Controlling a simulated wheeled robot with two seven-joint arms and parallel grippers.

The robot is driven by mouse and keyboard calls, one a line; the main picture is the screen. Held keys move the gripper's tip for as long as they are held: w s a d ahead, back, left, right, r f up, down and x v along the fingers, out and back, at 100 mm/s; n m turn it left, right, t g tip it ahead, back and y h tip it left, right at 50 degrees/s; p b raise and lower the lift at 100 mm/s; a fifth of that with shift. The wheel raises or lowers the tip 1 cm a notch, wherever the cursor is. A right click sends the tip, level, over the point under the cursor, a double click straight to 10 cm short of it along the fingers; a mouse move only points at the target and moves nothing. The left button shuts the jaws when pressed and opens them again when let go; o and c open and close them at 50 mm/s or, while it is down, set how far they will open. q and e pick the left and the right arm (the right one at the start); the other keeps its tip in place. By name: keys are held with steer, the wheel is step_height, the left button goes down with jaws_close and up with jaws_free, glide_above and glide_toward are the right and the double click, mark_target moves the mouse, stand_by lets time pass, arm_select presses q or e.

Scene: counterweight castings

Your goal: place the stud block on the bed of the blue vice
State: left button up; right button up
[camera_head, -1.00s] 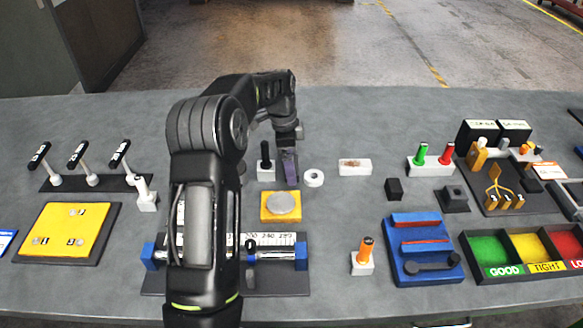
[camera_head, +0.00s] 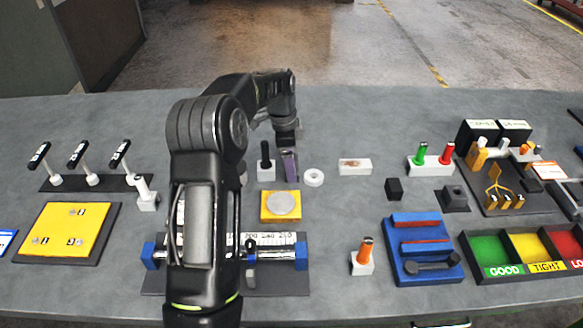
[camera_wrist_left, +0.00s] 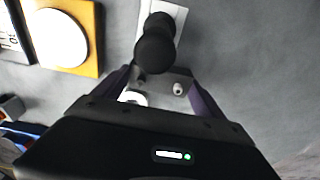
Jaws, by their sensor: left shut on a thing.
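My left gripper (camera_head: 289,166) is over the middle of the table, behind the yellow plate, with purple fingers. In the left wrist view the gripper (camera_wrist_left: 160,92) is shut on the stud block (camera_wrist_left: 178,76), a dark block with a small light stud. A black knobbed handle partly covers the block there, and in the head view I cannot make the block out. The blue vice (camera_head: 418,235) stands at the right of the gripper, nearer the front edge. It has red jaw strips and a dark handle; no block lies on its bed. My right gripper is not in view.
A black-handled plug in a white block (camera_head: 266,174) stands close left of the gripper, a white ring (camera_head: 314,178) close right. Toward the vice are an orange-handled plug (camera_head: 366,250) and a black cube (camera_head: 394,188). Sorting bins (camera_head: 470,268) stand right of the vice.

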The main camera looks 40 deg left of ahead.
arm_select(q)
steer(key=c, duration=0.4)
steer(key=shift+c, duration=0.2)
steer(key=shift+r, duration=0.1)
steer(key=shift+w+r, duration=0.1)
steer(key=shift+r, duration=0.4)
step_height(320, 180, up, 9)
steer(key=b, duration=0.1)
